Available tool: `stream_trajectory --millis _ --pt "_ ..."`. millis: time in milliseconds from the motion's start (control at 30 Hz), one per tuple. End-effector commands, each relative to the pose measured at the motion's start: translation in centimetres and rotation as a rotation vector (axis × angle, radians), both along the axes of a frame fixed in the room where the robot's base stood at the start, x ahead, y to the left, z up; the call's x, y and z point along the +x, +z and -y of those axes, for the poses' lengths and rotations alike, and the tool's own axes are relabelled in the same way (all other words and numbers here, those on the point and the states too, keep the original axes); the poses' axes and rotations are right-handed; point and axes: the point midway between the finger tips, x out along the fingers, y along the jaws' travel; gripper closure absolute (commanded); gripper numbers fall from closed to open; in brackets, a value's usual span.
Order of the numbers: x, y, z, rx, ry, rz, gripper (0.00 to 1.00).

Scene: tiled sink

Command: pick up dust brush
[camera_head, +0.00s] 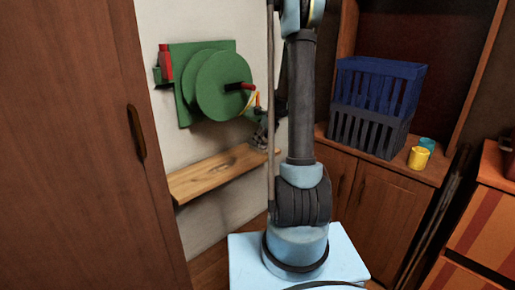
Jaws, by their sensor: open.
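I cannot make out a dust brush in this view. A wooden wall shelf (222,172) under the hose reel looks bare where it shows. My gripper (262,138) seems to be the small dark grey shape just right of the reel and above the shelf's right end. It is partly hidden behind my upright arm link and too small to show its fingers clearly. I see nothing held in it.
A green hose reel (222,85) hangs on the wall beside a red bottle (165,62). A tall wooden door (80,150) stands left. Blue and dark crates (376,92), a yellow cup (418,158) and a teal cup (428,144) stand on the cabinet (375,205). Orange-striped drawers (478,215) stand right.

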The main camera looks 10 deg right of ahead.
Motion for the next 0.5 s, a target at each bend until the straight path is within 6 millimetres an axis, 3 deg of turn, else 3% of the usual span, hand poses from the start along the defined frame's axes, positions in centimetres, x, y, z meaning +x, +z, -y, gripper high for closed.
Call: stream_trajectory --millis 133,433,500 --pt "0.31 -1.02 -0.26 0.0 0.0 0.0 0.33" --pt "0.37 -1.25 -0.36 0.0 0.0 0.0 0.33" --pt "0.37 -1.24 -0.37 0.0 0.0 0.0 0.47"
